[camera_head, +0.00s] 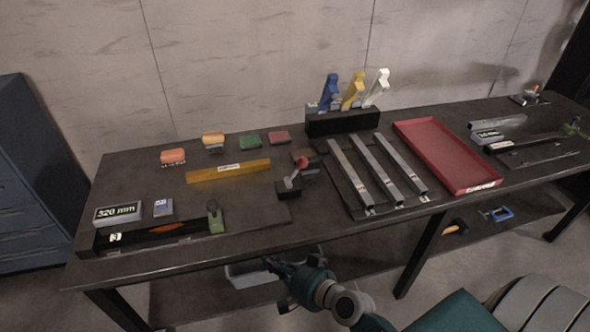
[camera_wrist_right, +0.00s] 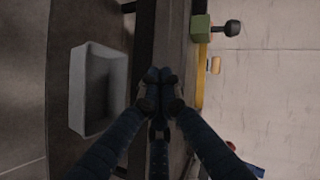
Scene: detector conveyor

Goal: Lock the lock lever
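A lever with a red knob (camera_head: 302,163) stands tilted on a dark block (camera_head: 288,190) near the middle of the table. A green upright piece (camera_head: 214,216) stands at the right end of the black fixture (camera_head: 150,237) at the front left; I cannot tell which is the lock lever. The right wrist view shows a green block (camera_wrist_right: 200,28) with a black knob. My right gripper (camera_head: 276,283) is in front of the table's front edge, below and apart from both. Its fingertips (camera_wrist_right: 160,75) meet with nothing visible between them. My left gripper is not in view.
A grey bin (camera_head: 262,268) is below the table; it also shows in the right wrist view (camera_wrist_right: 82,90). A yellow bar (camera_head: 228,172), several metal bars and a red tray (camera_head: 450,155) lie on the table. A "320 mm" display (camera_head: 117,213) stands behind the fixture.

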